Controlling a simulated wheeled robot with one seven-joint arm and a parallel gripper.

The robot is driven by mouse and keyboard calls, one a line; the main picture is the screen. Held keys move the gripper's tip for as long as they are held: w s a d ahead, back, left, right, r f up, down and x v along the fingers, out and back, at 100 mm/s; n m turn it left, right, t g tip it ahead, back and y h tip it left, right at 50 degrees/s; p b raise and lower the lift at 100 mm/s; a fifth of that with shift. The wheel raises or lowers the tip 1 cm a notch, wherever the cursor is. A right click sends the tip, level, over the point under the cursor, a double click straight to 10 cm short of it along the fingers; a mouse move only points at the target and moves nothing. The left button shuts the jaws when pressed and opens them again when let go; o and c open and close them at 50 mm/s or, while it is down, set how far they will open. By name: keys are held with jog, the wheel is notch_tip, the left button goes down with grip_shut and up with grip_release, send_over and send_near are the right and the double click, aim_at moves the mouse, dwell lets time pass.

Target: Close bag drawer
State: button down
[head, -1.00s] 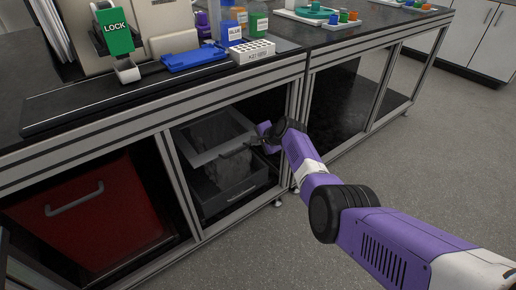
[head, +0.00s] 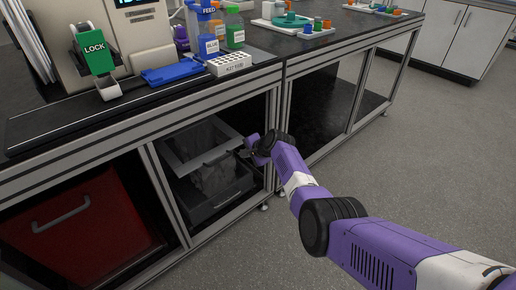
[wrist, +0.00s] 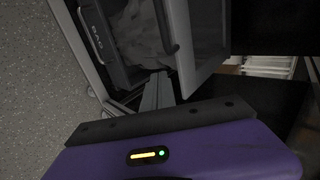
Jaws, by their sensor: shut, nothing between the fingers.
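The bag drawer (head: 199,202) is in the middle bay under the bench. Its pale grey top frame (head: 181,166) surrounds a crumpled translucent bag, and a dark front panel shows below. In the wrist view the dark panel reads BAG (wrist: 97,39), with the bag (wrist: 135,32) beside it and the grey frame (wrist: 207,40) to the right. The frame appears pulled out some way; how far is hard to tell. My gripper (head: 247,153) is shut and empty at the right end of the frame's handle bar. Whether it touches the bar is unclear.
A red drawer (head: 85,238) with a bar handle fills the left bay. A metal post (head: 271,140) stands just right of my gripper. Bottles, a white rack (head: 229,64) and a blue tray (head: 174,74) are on the bench top. The floor in front is clear.

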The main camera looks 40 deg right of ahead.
jog(key=p+v, duration=0.5)
jog(key=v, duration=0.4)
jog(key=shift+s+r, duration=0.15)
jog(key=shift+r, duration=0.1)
